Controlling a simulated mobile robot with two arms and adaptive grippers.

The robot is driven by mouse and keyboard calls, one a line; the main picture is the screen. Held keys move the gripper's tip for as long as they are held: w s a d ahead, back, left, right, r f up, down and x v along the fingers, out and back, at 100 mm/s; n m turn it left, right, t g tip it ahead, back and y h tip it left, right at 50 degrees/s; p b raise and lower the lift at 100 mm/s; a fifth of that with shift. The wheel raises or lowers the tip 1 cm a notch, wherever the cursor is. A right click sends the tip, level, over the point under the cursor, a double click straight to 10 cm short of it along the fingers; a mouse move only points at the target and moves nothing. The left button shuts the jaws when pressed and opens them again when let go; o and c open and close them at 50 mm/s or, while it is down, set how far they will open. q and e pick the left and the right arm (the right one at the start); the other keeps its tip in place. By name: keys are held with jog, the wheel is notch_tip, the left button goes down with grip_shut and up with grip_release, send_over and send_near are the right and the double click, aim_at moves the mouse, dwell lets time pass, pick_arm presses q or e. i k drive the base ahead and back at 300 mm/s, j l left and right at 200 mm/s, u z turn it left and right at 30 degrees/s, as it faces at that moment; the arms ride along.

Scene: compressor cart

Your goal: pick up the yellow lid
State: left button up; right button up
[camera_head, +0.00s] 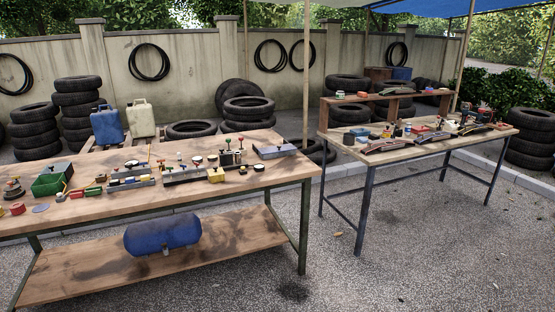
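Neither of my grippers shows in the head view. Many small parts lie on the near wooden workbench (250,187). Some are yellow: a pale yellow piece (216,175) at the right end of a grey tray, a small yellow piece (243,170) to its right, and a small yellow piece (114,182) by another grey tray further left. They are too small to tell which one is the yellow lid.
A green bin (48,184) and a red round part (18,208) sit at the bench's left. A blue tank (163,235) lies on its lower shelf. A second workbench (400,153) stands right, beyond a gravel gap. Tyres (77,97) stack behind.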

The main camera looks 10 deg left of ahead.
aim_at(216, 171)
jog(key=i+l+u, duration=0.15)
jog(key=i, duration=0.45)
jog(key=i+l+u, duration=0.2)
jog(key=i, duration=0.4)
